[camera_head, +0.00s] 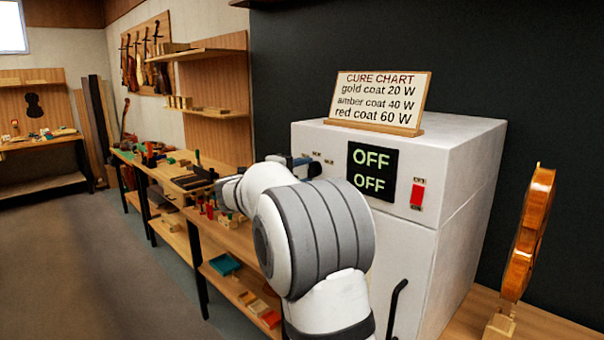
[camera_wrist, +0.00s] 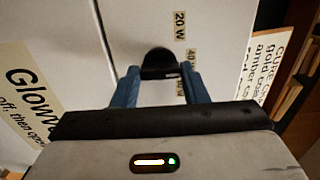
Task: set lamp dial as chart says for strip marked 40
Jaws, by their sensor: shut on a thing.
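The lamp dial is a dark round knob (camera_wrist: 158,58) on the white cabinet, between my blue fingertips in the wrist view. My gripper (camera_wrist: 159,70) is shut on it. In the head view the dial (camera_head: 314,169) shows just past my gripper (camera_head: 301,162), partly covered. Tags near it in the wrist view read 20 W (camera_wrist: 179,24) and 40 W (camera_wrist: 191,58); a third is mostly hidden by a finger. The dial's pointing mark is not clear. The cure chart (camera_head: 380,100) reads gold coat 20 W, amber coat 40 W, red coat 60 W. I cannot make out a strip marked 40.
The cabinet (camera_head: 470,150) has a display (camera_head: 372,171) reading OFF twice, a red switch (camera_head: 417,194) and a black door handle (camera_head: 396,305). A violin body (camera_head: 527,235) stands on the right. A cluttered bench runs left; the floor (camera_head: 90,270) there is clear.

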